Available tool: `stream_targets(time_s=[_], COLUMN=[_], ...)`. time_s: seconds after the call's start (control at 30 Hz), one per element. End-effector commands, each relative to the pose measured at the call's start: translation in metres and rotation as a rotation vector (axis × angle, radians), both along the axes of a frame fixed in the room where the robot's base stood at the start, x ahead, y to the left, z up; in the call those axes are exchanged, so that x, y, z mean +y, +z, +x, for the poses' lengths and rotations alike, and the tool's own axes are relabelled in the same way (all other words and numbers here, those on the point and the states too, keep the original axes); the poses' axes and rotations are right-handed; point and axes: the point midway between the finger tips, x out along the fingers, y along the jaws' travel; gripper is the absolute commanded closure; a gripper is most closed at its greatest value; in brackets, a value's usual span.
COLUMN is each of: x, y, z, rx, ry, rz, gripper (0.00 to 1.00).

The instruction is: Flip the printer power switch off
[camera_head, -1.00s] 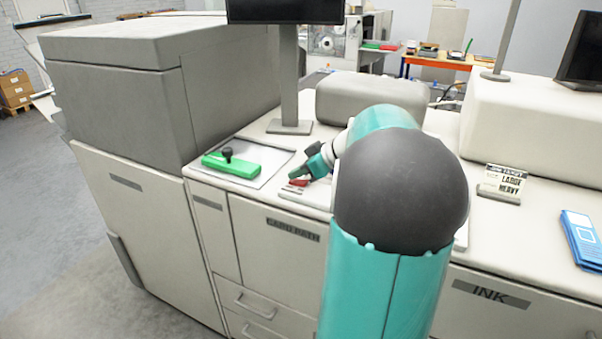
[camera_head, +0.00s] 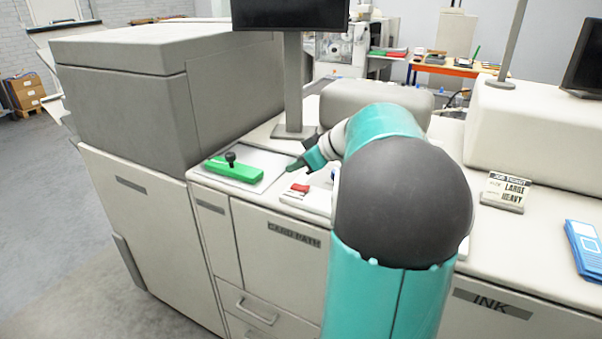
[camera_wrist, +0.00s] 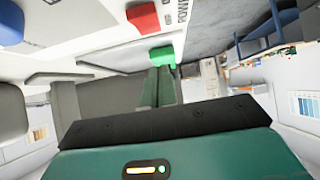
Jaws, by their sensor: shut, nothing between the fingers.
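The red power switch (camera_head: 299,188) sits on a small white panel on the printer's pale top, left of my arm. In the wrist view the red switch (camera_wrist: 143,17) shows at the top, beside partly cut-off lettering. I cannot tell for sure which way it is tipped. My gripper (camera_head: 291,168) is shut and empty, just behind and above the switch, apart from it. In the wrist view its closed green fingers (camera_wrist: 160,72) point past the switch towards a green block.
A green block with a black knob (camera_head: 233,170) lies on a flat plate to the left. A monitor on a post (camera_head: 292,80) stands behind. A job ticket sign (camera_head: 505,190) and a blue device (camera_head: 586,245) are to the right. A blue part (camera_wrist: 10,22) shows near the switch.

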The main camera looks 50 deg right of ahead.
Motion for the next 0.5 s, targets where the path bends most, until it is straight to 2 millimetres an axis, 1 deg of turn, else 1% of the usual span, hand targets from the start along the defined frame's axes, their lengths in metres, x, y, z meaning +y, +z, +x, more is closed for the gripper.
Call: stream_targets(time_s=[0.13, 0.5], x=[0.004, -0.007], y=[0.014, 0.071], z=[0.006, -0.035], rx=[-0.001, -0.002], ry=[0.001, -0.001], rz=[-0.001, -0.002], gripper=[1.00, 1.00])
